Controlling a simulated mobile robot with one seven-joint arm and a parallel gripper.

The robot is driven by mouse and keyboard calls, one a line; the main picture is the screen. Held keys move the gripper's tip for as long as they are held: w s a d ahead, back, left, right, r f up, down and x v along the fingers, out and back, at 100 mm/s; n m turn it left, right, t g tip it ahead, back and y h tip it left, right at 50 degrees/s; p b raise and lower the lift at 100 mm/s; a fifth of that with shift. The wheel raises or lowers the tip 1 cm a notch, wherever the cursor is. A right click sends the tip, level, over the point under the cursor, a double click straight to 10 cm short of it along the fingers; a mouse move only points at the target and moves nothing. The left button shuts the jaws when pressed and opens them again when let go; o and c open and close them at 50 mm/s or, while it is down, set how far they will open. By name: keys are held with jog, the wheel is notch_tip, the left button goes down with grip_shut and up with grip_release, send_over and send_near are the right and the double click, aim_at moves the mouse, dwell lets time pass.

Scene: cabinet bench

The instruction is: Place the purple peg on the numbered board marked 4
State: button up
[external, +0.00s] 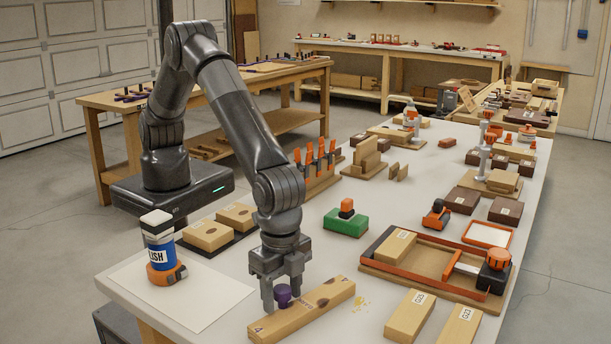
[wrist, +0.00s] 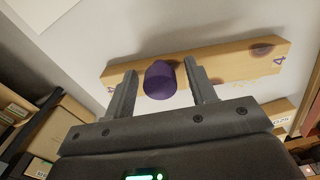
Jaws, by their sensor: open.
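The purple peg (external: 283,294) is upright between the fingers of my gripper (external: 283,301) in the external view. In the wrist view the peg (wrist: 160,80) shows between the two spread fingers (wrist: 160,88), with a gap on each side. The long wooden board (external: 318,308) lies on the table under and beside my gripper; it also shows in the wrist view (wrist: 225,62). A 4 is marked near its ends, and dark round patches show on its top. The peg overlaps the board's left half in view; its foot is hidden, so I cannot tell if it rests on the board.
A blue-labelled can (external: 160,250) stands on white paper at the left. Wooden blocks (external: 410,316) lie to the right of the board, and an orange-edged tray (external: 425,283) is behind them. A green block (external: 346,222) with an orange top stands behind my gripper.

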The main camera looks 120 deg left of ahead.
aim_at(282, 288)
notch_tip(282, 288, up, 12)
jog(key=s+a+r+t, duration=0.1)
jog(key=s+a+r, duration=0.5)
jog(key=a+r, duration=0.3)
jog(key=s+a+r+n+t, duration=0.1)
jog(key=s+a+r+t, duration=0.1)
jog(key=s+a+r, duration=0.65)
jog(key=s+a+f+t, duration=0.1)
jog(key=s+a, duration=0.2)
jog(key=s, duration=0.9)
jog(key=s+a+f+n+t, duration=0.1)
jog(key=s+a, duration=0.3)
jog(key=s, duration=0.8)
jog(key=shift+s+a+t, duration=0.2)
jog(key=shift+a+t, duration=0.05)
jog(key=shift+t, duration=0.05)
